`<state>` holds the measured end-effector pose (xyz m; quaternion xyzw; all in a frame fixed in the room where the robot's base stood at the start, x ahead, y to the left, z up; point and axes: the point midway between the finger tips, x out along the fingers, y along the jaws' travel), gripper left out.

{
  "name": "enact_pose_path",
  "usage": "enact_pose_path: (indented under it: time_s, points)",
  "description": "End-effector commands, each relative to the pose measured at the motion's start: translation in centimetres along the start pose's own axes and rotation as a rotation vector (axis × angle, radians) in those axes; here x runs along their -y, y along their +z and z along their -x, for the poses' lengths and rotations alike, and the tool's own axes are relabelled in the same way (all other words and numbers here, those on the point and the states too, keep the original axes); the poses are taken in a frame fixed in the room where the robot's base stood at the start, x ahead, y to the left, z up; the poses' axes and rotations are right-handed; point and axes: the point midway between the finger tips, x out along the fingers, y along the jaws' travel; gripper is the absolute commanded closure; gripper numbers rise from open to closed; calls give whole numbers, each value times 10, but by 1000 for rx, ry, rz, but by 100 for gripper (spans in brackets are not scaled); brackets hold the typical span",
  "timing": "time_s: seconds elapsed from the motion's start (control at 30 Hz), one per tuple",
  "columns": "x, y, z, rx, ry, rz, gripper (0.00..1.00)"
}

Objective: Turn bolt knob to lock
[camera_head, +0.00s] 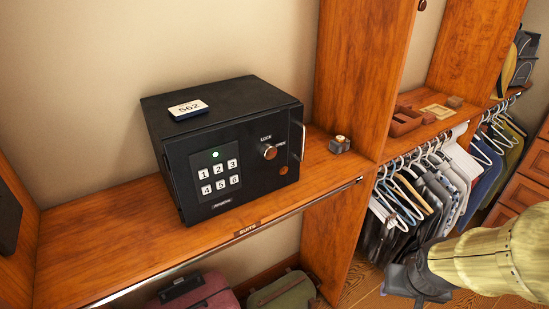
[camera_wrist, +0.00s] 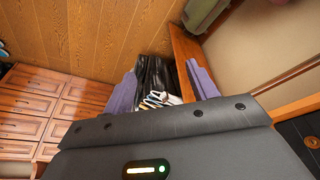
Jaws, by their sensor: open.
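The bolt knob (camera_head: 270,152) is a small round metallic knob on the front of a black safe (camera_head: 225,130). The word LOCK is printed above it and a second, hard-to-read label is to its right. A keypad with numbers 1 to 6 and a lit green light is left of the knob. The safe door looks closed. My gripper (camera_head: 413,284) is at the lower right of the head view, well away from the safe and in front of the hanging clothes. In the wrist view my gripper (camera_wrist: 162,88) has its two purple fingers spread apart with nothing held. Part of the safe shows at the right edge there (camera_wrist: 308,143).
The safe stands on a wooden shelf (camera_head: 110,250). A tag reading 562 (camera_head: 188,109) lies on its top. A small metal item (camera_head: 340,144) sits to its right. A vertical wooden panel (camera_head: 362,75) separates it from hanging clothes (camera_head: 425,190). Bags (camera_head: 195,292) lie below.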

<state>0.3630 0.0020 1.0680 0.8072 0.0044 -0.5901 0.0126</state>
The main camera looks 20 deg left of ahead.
Motion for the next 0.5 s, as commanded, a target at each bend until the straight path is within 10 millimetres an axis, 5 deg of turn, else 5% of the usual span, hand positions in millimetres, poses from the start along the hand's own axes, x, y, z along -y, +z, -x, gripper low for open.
enact_pose_path:
  time_s: [0.27, 0.5]
  points:
    - [30, -79, 0, -417, -43, 155, 42]
    - [100, -130, 37, -813, -254, 324, 42]
